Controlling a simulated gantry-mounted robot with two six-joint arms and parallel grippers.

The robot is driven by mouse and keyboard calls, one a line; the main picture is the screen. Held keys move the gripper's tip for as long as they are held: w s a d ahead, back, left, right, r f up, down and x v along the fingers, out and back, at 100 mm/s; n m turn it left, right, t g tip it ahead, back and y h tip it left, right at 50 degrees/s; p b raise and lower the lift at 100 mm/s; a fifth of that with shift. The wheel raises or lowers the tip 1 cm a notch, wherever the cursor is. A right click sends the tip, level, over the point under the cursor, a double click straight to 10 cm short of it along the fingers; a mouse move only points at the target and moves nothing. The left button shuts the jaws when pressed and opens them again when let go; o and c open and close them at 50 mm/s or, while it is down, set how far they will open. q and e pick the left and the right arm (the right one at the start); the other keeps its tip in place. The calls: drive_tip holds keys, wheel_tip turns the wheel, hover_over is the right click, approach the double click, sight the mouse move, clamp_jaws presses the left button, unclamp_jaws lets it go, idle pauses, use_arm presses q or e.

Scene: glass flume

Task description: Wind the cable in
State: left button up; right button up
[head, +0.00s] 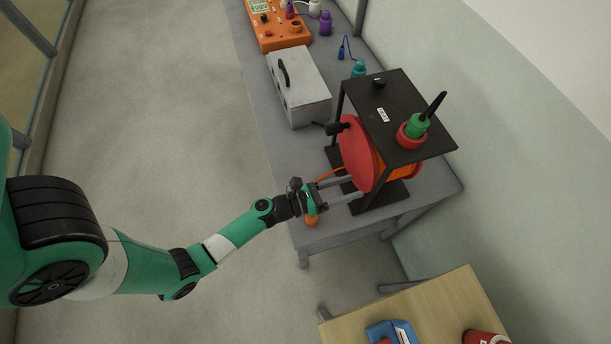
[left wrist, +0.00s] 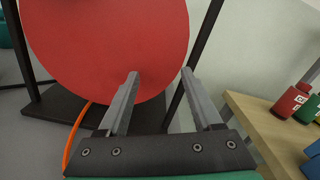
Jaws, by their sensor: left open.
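A cable reel with a red disc flange (head: 360,155) stands upright in a black frame (head: 408,112) on the grey bench. An orange cable (head: 328,175) comes off low beside the disc, and it also shows in the left wrist view (left wrist: 74,138). In the left wrist view nothing shows between the fingers (left wrist: 160,85). My right gripper is not in view.
A grey box (head: 300,88) with a handle and an orange panel (head: 277,25) stand farther along the bench. A green-and-black tool (head: 418,124) sits in a red holder on the frame's top. A wooden table (head: 440,310) with a red can is at lower right. The floor at left is clear.

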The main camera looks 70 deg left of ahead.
sight(357, 184)
use_arm(q)
drive_tip(key=f+m+b, duration=0.1)
drive_tip(key=m, duration=0.1)
drive_tip(key=a+f+m+b, duration=0.1)
drive_tip(key=f+b, duration=0.1)
drive_tip(key=a+f+m+b, duration=0.1)
drive_tip(key=m+b, duration=0.1)
drive_tip(key=shift+f+m, duration=0.3)
drive_tip(key=shift+f, duration=0.05)
drive_tip(key=shift+s+r+p, duration=0.35)
drive_tip(key=shift+s+p, duration=0.05)
drive_tip(key=shift+s, duration=0.15)
drive_tip(key=shift+s+r+p, duration=0.3)
drive_tip(key=shift+s+p, duration=0.1)
drive_tip(key=shift+s, duration=0.1)
drive_tip(key=s, duration=0.6)
drive_tip(key=s+p, duration=0.1)
drive_tip(key=s, duration=0.2)
drive_tip(key=shift+s+a, duration=0.2)
drive_tip(key=shift+a, duration=0.2)
drive_tip(key=shift+w+d, duration=0.15)
drive_tip(key=shift+d, duration=0.15)
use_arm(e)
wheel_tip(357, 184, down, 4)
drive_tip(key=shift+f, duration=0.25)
